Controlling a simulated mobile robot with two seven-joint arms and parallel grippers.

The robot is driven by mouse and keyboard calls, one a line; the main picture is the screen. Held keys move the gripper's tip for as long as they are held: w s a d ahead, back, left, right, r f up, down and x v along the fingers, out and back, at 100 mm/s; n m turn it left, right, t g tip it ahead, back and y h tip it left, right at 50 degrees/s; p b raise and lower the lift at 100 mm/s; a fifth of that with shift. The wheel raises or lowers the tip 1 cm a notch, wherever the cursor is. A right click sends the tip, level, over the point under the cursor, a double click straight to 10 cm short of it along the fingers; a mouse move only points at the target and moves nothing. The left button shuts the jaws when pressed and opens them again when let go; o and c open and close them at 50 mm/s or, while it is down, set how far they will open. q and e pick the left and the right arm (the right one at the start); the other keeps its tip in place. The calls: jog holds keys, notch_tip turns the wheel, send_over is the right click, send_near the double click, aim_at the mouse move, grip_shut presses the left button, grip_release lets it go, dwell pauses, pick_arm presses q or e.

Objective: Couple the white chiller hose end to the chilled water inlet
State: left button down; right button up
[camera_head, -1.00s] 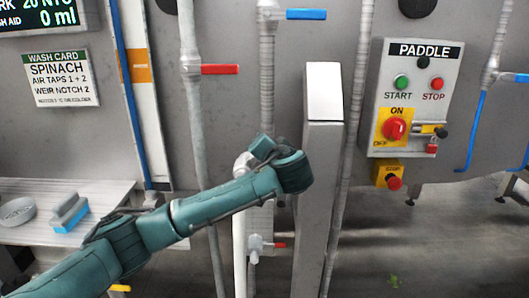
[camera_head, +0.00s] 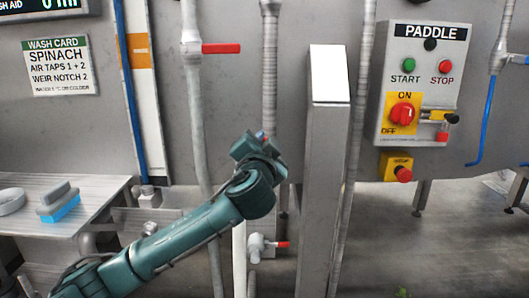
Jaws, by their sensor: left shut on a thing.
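My left arm rises from the lower left, and my left gripper (camera_head: 258,148) is at its upper end, in front of the grey panel. It is shut, but its fingertips and what they hold are mostly hidden behind my wrist. A white hose (camera_head: 239,262) hangs straight down below my forearm. Its upper part runs behind my arm, so I cannot see its end. A small pale valve fitting (camera_head: 257,246) with a red lever is just right of the hose. I cannot tell which fitting is the chilled water inlet. My right gripper is not in view.
Grey pipes with a red lever (camera_head: 221,48) run down the panel. A steel post (camera_head: 327,150) stands just right of my gripper. The paddle control box (camera_head: 421,85) is farther right. A shelf (camera_head: 100,190) with a blue-based brush (camera_head: 60,205) is at left.

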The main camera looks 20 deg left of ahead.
pick_arm(q)
jog(key=shift+f, duration=0.1)
dwell(0.3)
jog(key=c, duration=1.4)
grip_release()
jog(key=shift+s, duration=0.15)
jog(key=b+v, duration=0.2)
jog(key=v, duration=1.1)
jog(key=shift+a, duration=0.2)
jog(key=shift+f, duration=0.15)
